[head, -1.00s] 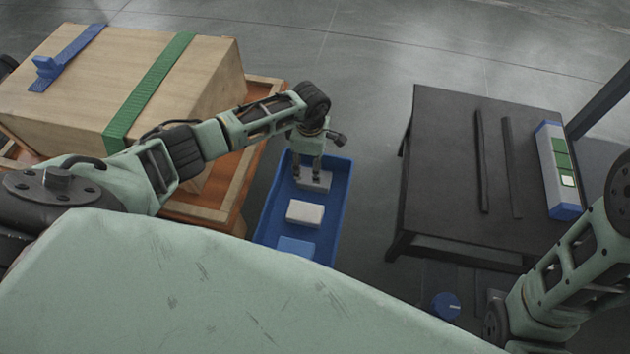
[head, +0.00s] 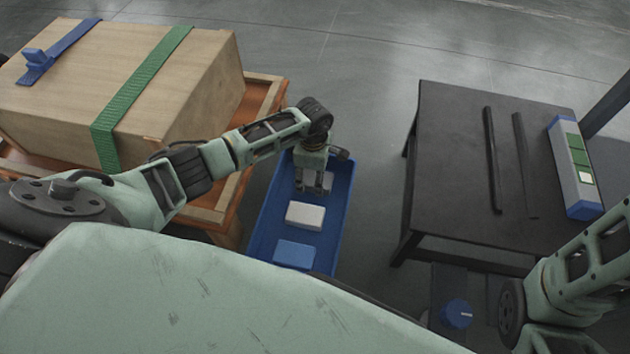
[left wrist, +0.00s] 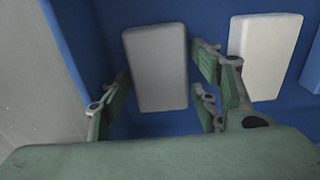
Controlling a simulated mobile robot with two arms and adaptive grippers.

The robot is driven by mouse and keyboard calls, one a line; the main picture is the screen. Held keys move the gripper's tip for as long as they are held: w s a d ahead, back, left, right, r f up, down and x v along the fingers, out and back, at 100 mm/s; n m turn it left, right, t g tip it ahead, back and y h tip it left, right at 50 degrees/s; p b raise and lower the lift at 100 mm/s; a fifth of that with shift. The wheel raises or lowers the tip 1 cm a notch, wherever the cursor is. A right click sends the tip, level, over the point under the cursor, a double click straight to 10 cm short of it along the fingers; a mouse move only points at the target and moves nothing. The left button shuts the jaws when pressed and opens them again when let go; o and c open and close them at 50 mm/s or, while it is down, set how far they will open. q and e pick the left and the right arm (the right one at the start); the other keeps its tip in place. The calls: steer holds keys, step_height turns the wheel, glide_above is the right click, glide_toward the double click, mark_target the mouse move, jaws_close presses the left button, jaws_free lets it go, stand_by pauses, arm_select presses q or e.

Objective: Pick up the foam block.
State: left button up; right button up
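Three blocks lie in a blue tray (head: 343,215): a grey one (left wrist: 157,68), a white one (head: 305,215) and a blue one (head: 294,254). I cannot tell for sure which is foam. My left gripper (head: 314,188) points down into the tray's far part, over the grey block and partly hiding it in the head view. In the left wrist view, my left gripper (left wrist: 160,98) is open, its green-padded fingers on either side of the grey block with gaps. The white block (left wrist: 262,55) lies just right of the fingers. My right gripper is out of view.
A wooden crate (head: 90,95) with green and blue straps sits in an orange tray (head: 268,90) at the left. A dark table (head: 450,160) with two black bars stands at the right. Floor shows between tray and table.

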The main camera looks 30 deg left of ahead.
arm_select(q)
steer(key=c, duration=0.4)
